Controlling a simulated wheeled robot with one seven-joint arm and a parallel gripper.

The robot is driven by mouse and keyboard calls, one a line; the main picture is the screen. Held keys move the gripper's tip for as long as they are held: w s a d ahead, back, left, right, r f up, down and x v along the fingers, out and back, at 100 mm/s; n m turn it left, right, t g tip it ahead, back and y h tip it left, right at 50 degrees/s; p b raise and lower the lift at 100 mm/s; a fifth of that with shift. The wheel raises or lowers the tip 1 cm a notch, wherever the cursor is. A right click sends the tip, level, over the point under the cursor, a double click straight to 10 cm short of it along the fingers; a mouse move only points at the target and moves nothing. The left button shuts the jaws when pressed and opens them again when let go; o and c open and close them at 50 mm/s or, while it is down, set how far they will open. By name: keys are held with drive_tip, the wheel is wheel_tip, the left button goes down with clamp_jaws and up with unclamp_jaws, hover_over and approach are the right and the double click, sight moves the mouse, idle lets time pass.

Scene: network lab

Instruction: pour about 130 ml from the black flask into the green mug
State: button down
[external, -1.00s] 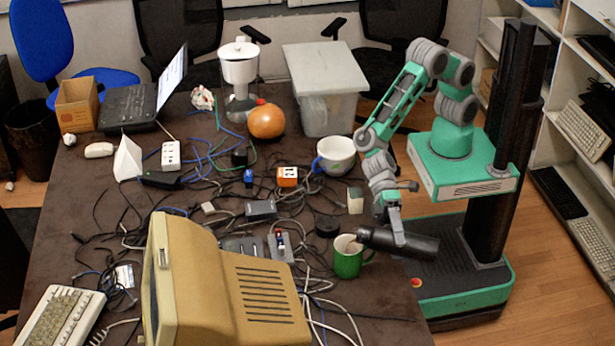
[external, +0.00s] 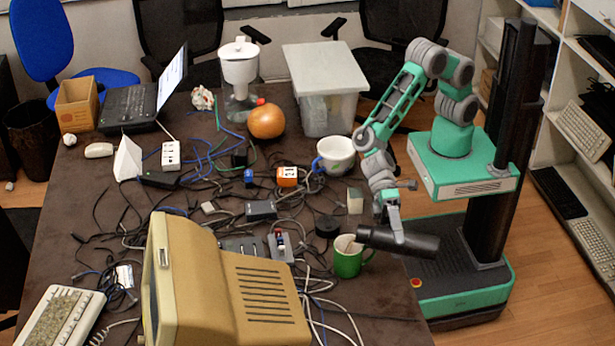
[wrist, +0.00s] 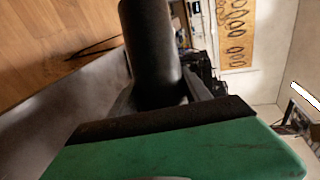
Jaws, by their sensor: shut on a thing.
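The black flask (external: 415,243) is held almost level in my gripper (external: 393,232), which is shut around its body. Its mouth end points left and lies over the rim of the green mug (external: 347,262). The mug stands upright near the table's right edge. Whether liquid is flowing, and how full the mug is, cannot be made out. In the wrist view the flask (wrist: 152,50) shows between the fingers, with its mouth out of sight.
A black round puck (external: 327,226) and a small pale box (external: 355,200) stand just behind the mug. A beige monitor (external: 215,290) stands to its left. Cables clutter the table (external: 385,300), and a white-and-blue pot (external: 336,155) stands farther back.

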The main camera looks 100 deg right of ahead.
drive_tip(key=shift+r, duration=0.25)
idle(0.5)
drive_tip(key=f+b, duration=0.1)
drive_tip(key=f+n+b, duration=0.1)
drive_tip(key=f, duration=0.1)
drive_tip(key=shift+s+a+n+h, duration=0.15)
drive_tip(key=shift+s+n+h, duration=0.15)
drive_tip(key=shift+s, duration=0.05)
drive_tip(key=shift+s+a+n+t+h, duration=0.1)
drive_tip(key=shift+s+n+t+h, duration=0.1)
drive_tip(key=shift+n+t+h, duration=0.45)
drive_tip(key=shift+w+d+r+n+t+p, duration=0.1)
drive_tip(key=shift+w+d+n+t+p, duration=0.1)
drive_tip(key=shift+w+n+t+p, duration=0.25)
drive_tip(key=shift+s, duration=0.1)
idle(0.4)
